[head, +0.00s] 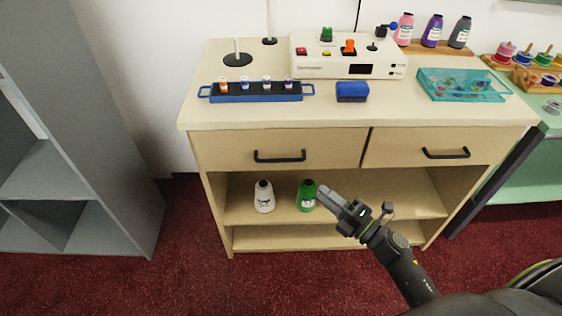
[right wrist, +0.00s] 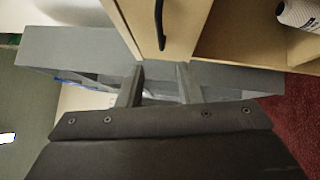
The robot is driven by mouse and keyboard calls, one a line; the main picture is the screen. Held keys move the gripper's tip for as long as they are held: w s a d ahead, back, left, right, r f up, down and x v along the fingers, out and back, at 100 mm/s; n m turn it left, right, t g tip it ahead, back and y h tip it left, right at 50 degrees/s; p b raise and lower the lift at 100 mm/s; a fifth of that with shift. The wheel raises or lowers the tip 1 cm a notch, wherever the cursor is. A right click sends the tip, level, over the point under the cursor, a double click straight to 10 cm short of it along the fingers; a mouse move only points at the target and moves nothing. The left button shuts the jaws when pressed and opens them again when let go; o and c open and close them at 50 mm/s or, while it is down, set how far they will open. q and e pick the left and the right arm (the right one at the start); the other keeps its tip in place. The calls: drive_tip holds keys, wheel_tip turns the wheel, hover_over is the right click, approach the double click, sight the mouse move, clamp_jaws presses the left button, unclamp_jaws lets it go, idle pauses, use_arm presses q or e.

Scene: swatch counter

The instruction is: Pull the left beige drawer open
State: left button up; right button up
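The left beige drawer (head: 224,150) is flush with the counter front and looks closed. Its black bar handle (head: 279,156) is at the middle of its face. My right gripper (head: 327,194) appears lower and to the right of this handle in the head view, overlapping the open shelf and the green bottle. In the right wrist view, its two fingers (right wrist: 157,84) are apart with nothing between them. A black handle (right wrist: 159,24) on a beige drawer front shows beyond the fingertips, apart from them. My left gripper is in neither view.
The right drawer (head: 400,143) is also closed. A white bottle (head: 264,197) and a green bottle (head: 307,196) stand on the shelf below. A blue rack (head: 255,96), a blue block (head: 352,92) and a white device (head: 310,67) sit on top. A grey shelf unit (head: 120,150) stands left.

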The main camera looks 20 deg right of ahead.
sight(280, 160)
drive_tip(key=p+x, duration=0.1)
drive_tip(key=x, duration=1.5)
drive_tip(key=shift+w+f, duration=0.1)
drive_tip(key=shift+w, duration=0.1)
clamp_jaws()
